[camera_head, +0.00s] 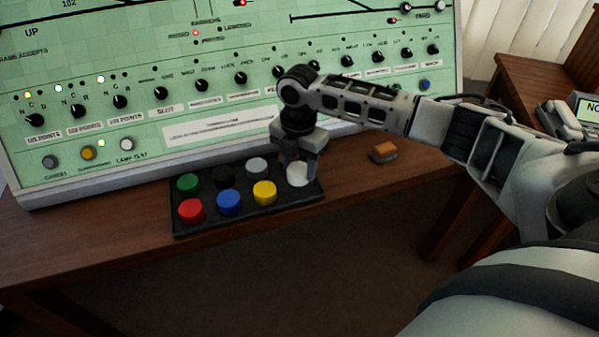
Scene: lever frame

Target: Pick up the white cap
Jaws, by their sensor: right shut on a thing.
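The white cap (298,174) is at the right end of the black tray (290,198), in the head view. My right gripper (298,163) comes down over it from above, with its fingers around the cap's sides. It is shut on the white cap. The cap is at or very near the tray; I cannot tell whether it is lifted clear. My left gripper is not in view.
The tray also holds green (188,184), black (223,176), grey (257,168), red (191,211), blue (228,202) and yellow (264,193) caps. An orange block (383,152) lies on the wooden table (100,225) to the right. A green control panel (150,60) stands behind.

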